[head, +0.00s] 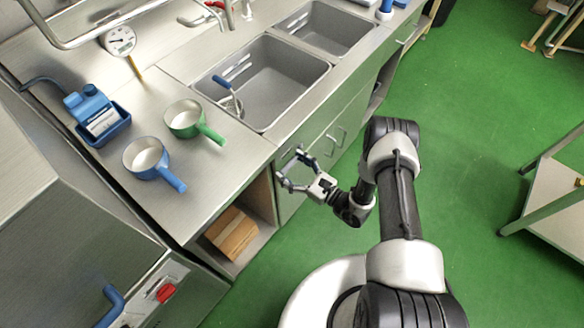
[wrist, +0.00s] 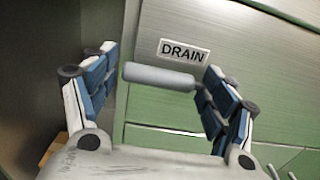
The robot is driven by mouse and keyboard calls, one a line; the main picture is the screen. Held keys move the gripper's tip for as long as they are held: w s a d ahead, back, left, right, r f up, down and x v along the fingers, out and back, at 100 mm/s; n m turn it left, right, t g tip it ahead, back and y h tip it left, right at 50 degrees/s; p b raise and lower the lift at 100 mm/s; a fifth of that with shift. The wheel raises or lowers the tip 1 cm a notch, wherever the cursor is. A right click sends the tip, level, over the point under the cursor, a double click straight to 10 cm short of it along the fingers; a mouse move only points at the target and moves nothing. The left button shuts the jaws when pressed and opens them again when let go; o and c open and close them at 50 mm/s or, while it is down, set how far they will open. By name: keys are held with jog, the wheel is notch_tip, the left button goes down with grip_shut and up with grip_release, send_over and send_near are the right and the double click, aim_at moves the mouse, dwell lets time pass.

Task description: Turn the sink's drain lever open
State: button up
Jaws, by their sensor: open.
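The drain lever shows in the wrist view as a grey rounded handle (wrist: 158,76), lying roughly level just below a white label reading DRAIN (wrist: 184,52). My gripper (wrist: 150,82) is open, with one blue-padded finger on each side of the handle in the picture. I cannot tell whether either finger touches it. In the head view my gripper (head: 290,172) is at the cabinet front below the counter edge, and the lever is not clear there. The sink (head: 290,77) is above and behind it, with a blue-handled tool in its near basin.
A blue pan (head: 150,160) and a green pan (head: 187,118) stand on the counter beside a blue device (head: 97,115). An open shelf below the counter holds a cardboard box (head: 231,232). The green floor (head: 470,120) right of my arm is mostly clear.

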jog(key=c, duration=1.5)
jog(key=shift+w+d+r+m, duration=0.15)
jog(key=shift+r+m, duration=0.7)
jog(key=shift+m, duration=0.3)
jog(key=shift+w+d+r+m, duration=0.1)
jog(key=shift+r+m, duration=0.7)
jog(key=shift+m, duration=0.35)
jog(key=shift+c, duration=0.2)
jog(key=o, duration=1.5)
jog(key=shift+o, duration=0.2)
jog(key=shift+d, duration=0.1)
jog(key=v, duration=1.2)
jog(key=shift+c, duration=0.3)
